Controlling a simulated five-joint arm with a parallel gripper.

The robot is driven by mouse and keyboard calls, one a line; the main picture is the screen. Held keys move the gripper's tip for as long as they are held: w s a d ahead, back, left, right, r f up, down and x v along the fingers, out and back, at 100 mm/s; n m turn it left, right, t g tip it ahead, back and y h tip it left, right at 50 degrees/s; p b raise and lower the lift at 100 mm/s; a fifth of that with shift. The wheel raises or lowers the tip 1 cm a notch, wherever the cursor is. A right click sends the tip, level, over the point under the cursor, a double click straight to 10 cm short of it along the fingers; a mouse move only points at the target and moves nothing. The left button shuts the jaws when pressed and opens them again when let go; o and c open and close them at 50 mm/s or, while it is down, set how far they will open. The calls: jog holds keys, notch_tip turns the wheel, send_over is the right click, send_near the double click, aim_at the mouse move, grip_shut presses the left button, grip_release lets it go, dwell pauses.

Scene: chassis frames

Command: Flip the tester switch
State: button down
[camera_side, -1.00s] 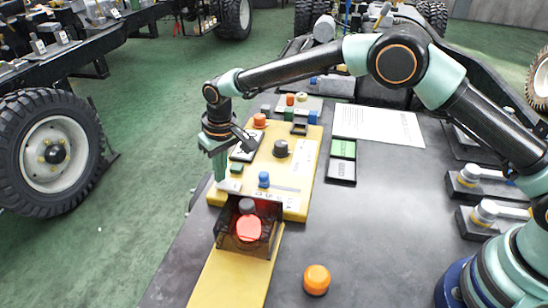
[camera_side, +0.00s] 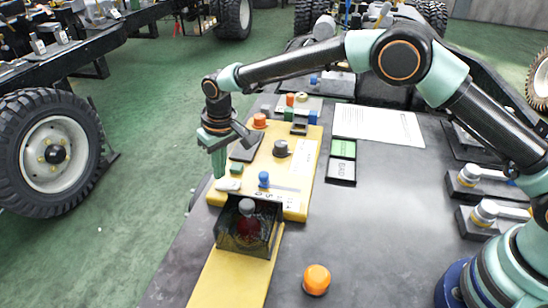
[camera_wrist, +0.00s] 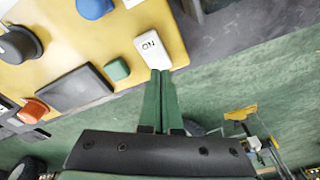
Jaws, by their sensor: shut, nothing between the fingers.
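The tester is a yellow panel (camera_side: 292,207) with several coloured buttons and knobs. Its switch is a white rocker (camera_side: 228,184) at the panel's near left corner; lettering that looks like an upside-down ON shows on it in the wrist view (camera_wrist: 152,46). My gripper (camera_side: 219,174) is shut and empty, with its fingertips (camera_wrist: 160,74) right at the rocker's outer end. I cannot tell whether they touch it. The red lamp (camera_side: 247,228) in the dark hooded box (camera_side: 232,243) is unlit. The dark display (camera_side: 246,148) on the panel is blank.
A green button (camera_wrist: 117,69) sits close beside the rocker, and a blue knob (camera_side: 264,179) is nearby. An orange button (camera_side: 316,280) stands on the grey bench (camera_side: 380,220). A paper sheet (camera_side: 380,124) lies behind. Left of the bench is open green floor.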

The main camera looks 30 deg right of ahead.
aim_at(222, 183)
jog(key=shift+r, duration=2.6)
jog(key=s+d+r+m+t, duration=0.1)
jog(key=s+d+r, duration=0.3)
jog(key=d+r, duration=0.4)
jog(key=s+d+r+m+t, duration=0.1)
jog(key=s+d+r, duration=0.3)
jog(key=d+r, duration=0.4)
jog(key=s+d+f+m+t, duration=0.1)
jog(key=s+d+f+t, duration=0.1)
jog(key=s+d, duration=0.9)
jog(key=s, duration=0.4)
jog(key=shift+d+h, duration=0.25)
jog(key=shift+h, duration=0.15)
jog(key=shift+s+f, duration=0.1)
